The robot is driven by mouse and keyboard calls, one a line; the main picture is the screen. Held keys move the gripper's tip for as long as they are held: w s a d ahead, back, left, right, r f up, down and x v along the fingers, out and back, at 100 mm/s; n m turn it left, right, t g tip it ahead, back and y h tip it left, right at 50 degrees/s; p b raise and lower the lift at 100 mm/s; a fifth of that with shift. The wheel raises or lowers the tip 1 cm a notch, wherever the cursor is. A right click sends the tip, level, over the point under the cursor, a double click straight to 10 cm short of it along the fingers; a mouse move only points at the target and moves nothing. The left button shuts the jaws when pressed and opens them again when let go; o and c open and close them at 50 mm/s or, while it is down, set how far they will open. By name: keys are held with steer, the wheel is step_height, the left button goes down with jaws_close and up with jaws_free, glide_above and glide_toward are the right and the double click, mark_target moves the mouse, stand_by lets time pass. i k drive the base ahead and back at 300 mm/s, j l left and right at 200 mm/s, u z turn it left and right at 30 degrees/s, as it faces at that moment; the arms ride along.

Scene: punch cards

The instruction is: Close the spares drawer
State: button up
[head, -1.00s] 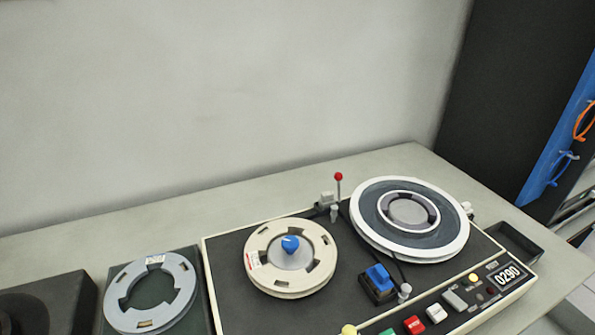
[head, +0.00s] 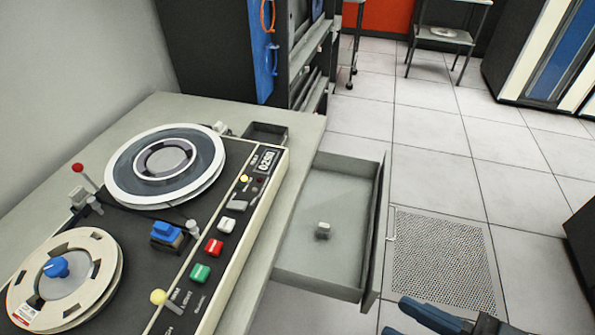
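The spares drawer (head: 365,248) stands pulled out from the right side of the desk in the head view. It is grey, with a dark front panel and a thin pale handle (head: 390,225) on its outer face. My gripper (head: 440,317) shows only in part at the bottom edge, dark with blue parts. It is to the right of and nearer than the drawer front, apart from it in the picture.
The tape machine (head: 255,215) with reels and coloured buttons sits on the grey desk (head: 290,190). A small dark tray (head: 265,133) is at the desk's far edge. A perforated floor tile (head: 440,255) lies right of the drawer.

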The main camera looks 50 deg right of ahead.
mark_target(348, 195)
steer(key=k+l, duration=0.25)
steer(key=l, duration=0.15)
steer(key=k+l+z, duration=0.15)
steer(key=k+l, duration=0.3)
steer(key=l, duration=0.3)
steer(key=z, duration=0.05)
